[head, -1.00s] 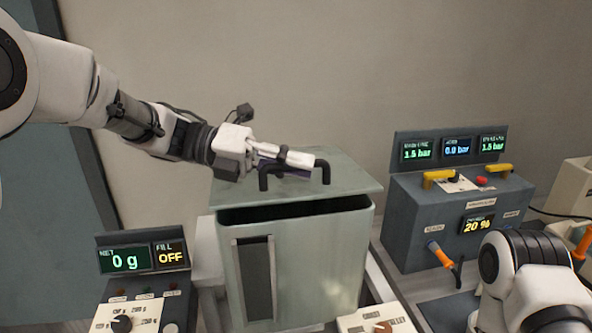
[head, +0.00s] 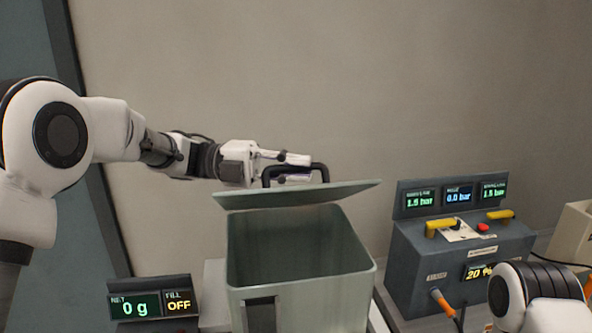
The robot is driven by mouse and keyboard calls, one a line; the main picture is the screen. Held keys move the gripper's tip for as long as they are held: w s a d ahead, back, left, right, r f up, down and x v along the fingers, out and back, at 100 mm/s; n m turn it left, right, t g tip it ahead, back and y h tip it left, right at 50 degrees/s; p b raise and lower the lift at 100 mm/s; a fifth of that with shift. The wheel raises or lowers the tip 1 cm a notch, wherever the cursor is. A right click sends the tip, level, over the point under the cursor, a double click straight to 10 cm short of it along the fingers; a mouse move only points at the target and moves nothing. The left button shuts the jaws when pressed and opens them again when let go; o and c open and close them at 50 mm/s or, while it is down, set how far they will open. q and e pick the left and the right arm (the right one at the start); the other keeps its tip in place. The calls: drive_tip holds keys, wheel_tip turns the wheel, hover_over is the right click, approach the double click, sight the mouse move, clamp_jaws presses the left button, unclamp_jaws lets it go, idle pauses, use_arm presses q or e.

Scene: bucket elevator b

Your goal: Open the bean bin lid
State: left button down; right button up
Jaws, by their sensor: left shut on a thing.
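The bean bin (head: 300,295) is a grey-green box with a dark window slot in its front, in the middle of the head view. Its lid (head: 340,192) is tilted up at the front, and the opening and inner walls of the bin show below it. The black lid handle (head: 322,168) stands on top of the lid. My left gripper (head: 300,168) comes in from the left and is shut on the handle. The far edge of the lid is hidden. Of my right side, only part of the arm shows at the lower right; its gripper is out of view.
A dark control box (head: 455,250) with yellow levers, a red button and pressure displays stands to the right. A scale display (head: 152,305) reading 0 g and OFF stands at the lower left. A pale container (head: 575,238) is at the right edge. The wall behind is bare.

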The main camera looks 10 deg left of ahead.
use_arm(q)
drive_tip(key=c, duration=1.4)
unclamp_jaws()
drive_tip(key=shift+c, duration=0.2)
drive_tip(key=a, duration=1.2)
drive_tip(key=shift+w+f, duration=0.1)
drive_tip(key=shift+w, duration=0.3)
drive_tip(key=shift+d, duration=0.1)
